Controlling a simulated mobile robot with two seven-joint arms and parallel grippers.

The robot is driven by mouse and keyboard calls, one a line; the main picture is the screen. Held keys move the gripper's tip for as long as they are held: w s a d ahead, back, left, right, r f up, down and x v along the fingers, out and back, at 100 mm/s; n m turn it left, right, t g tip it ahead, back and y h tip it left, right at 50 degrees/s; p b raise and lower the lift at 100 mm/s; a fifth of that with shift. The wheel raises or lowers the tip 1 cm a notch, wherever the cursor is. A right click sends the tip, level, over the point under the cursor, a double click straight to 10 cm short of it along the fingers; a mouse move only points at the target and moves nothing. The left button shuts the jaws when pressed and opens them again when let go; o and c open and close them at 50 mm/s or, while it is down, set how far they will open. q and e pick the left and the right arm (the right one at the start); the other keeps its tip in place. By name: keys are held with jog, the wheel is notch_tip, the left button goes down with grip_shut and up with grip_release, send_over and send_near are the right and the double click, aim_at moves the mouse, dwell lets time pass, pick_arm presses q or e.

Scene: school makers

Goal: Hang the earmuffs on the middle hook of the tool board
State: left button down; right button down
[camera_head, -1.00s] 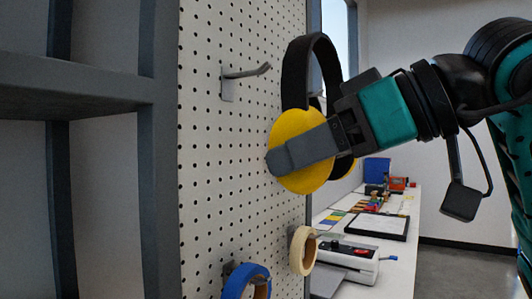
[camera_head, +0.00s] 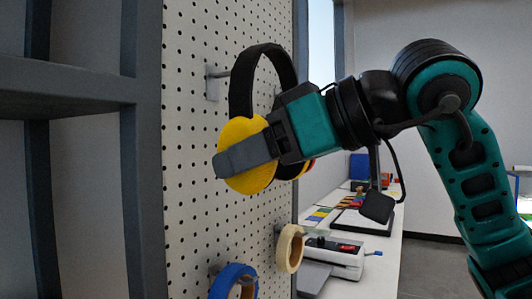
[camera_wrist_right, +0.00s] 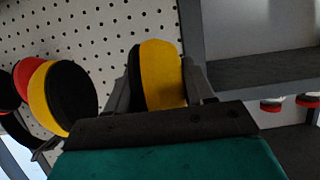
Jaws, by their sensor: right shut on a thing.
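The earmuffs have yellow cups and a black headband (camera_head: 262,60). In the head view they are upright in front of the pegboard (camera_head: 190,190), band on top. My right gripper (camera_head: 240,157) is shut on the nearer yellow cup, which also shows between the fingers in the right wrist view (camera_wrist_right: 162,75). The other yellow cup (camera_wrist_right: 50,100) hangs free at left there. A bare metal hook (camera_head: 213,85) on the board is at the band's upper left; its tip is hidden behind the band. I cannot tell whether band and hook touch. My left gripper is not in view.
Blue tape (camera_head: 232,282) and beige tape (camera_head: 289,248) hang lower on the board. A red disc (camera_wrist_right: 24,78) is beyond the free cup. A dark shelf frame (camera_head: 142,180) stands left of the board. A cluttered white worktable (camera_head: 385,262) is behind at right.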

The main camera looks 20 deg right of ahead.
jog(key=x, duration=0.4)
jog(key=r+x, duration=0.1)
jog(key=x, duration=0.1)
jog(key=shift+w+a+f, duration=0.1)
jog(key=shift+w+a, duration=0.15)
jog(key=shift+w, duration=0.05)
dwell(0.6)
dwell(0.3)
jog(key=shift+c, duration=1.6)
grip_release()
jog(key=shift+f, duration=0.1)
jog(key=v, duration=1.3)
